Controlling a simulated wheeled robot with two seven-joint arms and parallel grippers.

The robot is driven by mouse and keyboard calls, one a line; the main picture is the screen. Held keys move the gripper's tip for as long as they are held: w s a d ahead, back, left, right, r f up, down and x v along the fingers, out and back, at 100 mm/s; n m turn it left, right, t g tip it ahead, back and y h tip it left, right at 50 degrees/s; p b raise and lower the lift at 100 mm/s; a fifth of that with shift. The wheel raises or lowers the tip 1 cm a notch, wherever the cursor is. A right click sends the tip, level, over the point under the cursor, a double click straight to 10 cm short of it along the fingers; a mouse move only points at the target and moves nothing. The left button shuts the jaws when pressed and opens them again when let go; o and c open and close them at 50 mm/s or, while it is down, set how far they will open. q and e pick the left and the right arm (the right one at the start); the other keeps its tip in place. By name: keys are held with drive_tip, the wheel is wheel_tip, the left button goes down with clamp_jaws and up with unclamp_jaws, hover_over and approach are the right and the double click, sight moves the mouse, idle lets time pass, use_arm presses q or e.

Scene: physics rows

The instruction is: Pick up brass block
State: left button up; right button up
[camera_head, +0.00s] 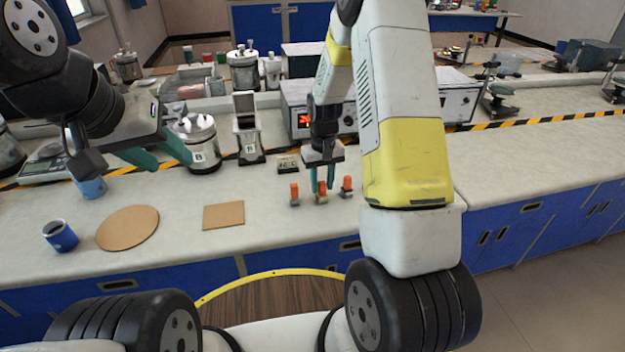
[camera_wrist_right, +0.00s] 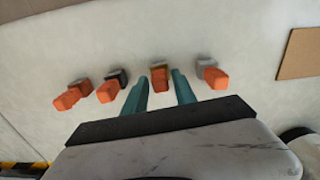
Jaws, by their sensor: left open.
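The brass block (camera_head: 321,198), with an orange top, stands on the near bench top in the head view. In the right wrist view the brass block (camera_wrist_right: 158,67) shows between the two teal fingertips, with its orange part (camera_wrist_right: 160,80) towards the camera. My right gripper (camera_head: 323,181) points down right above it, and in the wrist view the right gripper (camera_wrist_right: 159,80) has its fingers apart, with a visible gap on each side of the block. My left gripper (camera_head: 162,153) is open and empty, above the bench at the left.
Similar orange-topped blocks flank it: a grey one (camera_wrist_right: 206,64), a black one (camera_wrist_right: 117,75) and a brownish one (camera_wrist_right: 81,84). A square board (camera_head: 224,215), a round board (camera_head: 127,228) and a blue cup (camera_head: 60,236) lie to the left. Canisters and instruments stand behind.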

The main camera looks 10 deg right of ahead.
clamp_jaws()
idle(1.2)
